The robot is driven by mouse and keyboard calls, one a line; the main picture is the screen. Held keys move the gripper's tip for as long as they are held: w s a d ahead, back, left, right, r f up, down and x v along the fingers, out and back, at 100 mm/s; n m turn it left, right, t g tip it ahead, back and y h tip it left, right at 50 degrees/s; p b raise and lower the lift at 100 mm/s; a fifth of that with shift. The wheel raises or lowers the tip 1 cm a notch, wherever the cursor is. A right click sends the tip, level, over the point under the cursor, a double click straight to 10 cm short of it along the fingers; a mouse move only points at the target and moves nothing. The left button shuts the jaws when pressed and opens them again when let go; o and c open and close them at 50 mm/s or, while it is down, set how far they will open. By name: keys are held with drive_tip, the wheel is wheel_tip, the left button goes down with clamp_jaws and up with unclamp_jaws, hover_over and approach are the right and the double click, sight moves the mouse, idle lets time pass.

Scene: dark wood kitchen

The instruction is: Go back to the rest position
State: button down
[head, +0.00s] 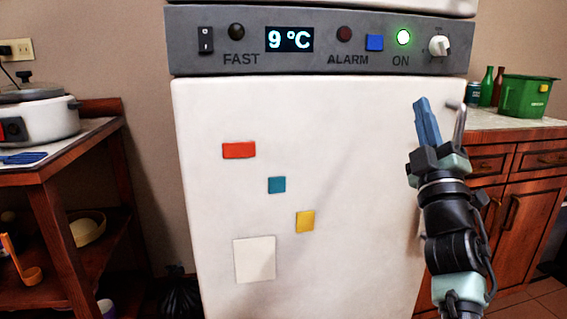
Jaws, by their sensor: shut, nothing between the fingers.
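My gripper (424,103) points upward in front of the right side of the white fridge door (350,200). Its blue fingers are shut together with nothing between them. A metal door handle (459,125) shows just right of the fingers. I cannot tell whether the fingers touch the door or the handle. My arm reaches up from the bottom right of the view. The fridge door looks closed.
The fridge panel (320,60) reads 9 °C, with a green light on. A wooden shelf table (70,165) with a white cooker (38,118) stands at left. A wooden cabinet (525,185) with a green bin (528,96) and bottles stands at right.

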drive_tip(key=s+a+r+m+t+y+p, duration=0.1)
drive_tip(key=s+a+r+m+p, duration=0.15)
drive_tip(key=s+a+r, duration=0.4)
drive_tip(key=s+a+r+m+y+p, duration=0.1)
drive_tip(key=s+a+r+m, duration=0.3)
drive_tip(key=s+a, duration=0.6)
drive_tip(key=s+a+r+m+t+y+p, duration=0.1)
drive_tip(key=s+a+r+m, duration=0.4)
drive_tip(key=s+a, duration=0.4)
wheel_tip(320, 180, up, 39)
drive_tip(key=n+p, duration=0.1)
drive_tip(key=p, duration=3.7)
drive_tip(key=shift+w+f, duration=0.15)
drive_tip(key=shift+f, duration=0.05)
drive_tip(key=shift+d, duration=0.1)
